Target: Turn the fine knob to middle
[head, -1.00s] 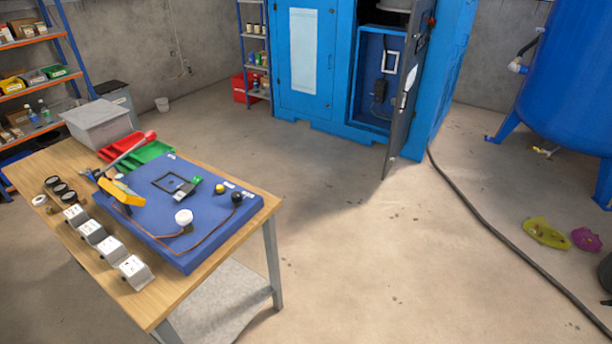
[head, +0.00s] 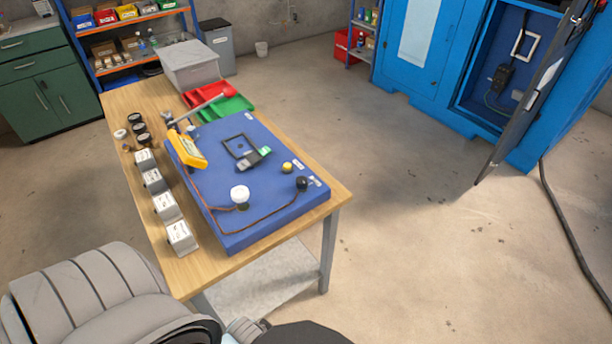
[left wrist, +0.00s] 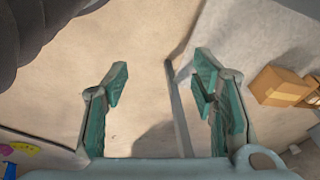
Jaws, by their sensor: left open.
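On the wooden table (head: 135,98) lies a blue board (head: 215,137). It carries a white round knob (head: 240,193), a small yellow knob (head: 287,167) and a black ball-like knob (head: 302,184). I cannot tell which of these, if any, is the fine knob; the labels are too small to read. A yellow handheld instrument (head: 187,150) stands tilted at the board's left edge. My left gripper (left wrist: 163,72) is open and empty above bare floor in the left wrist view, away from the board. My right gripper is not in view.
Several grey boxes (head: 167,207) line the table's left side. A grey bin (head: 190,65) and red and green trays (head: 232,107) stand at its far end. A blue cabinet (head: 405,45) has its door open.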

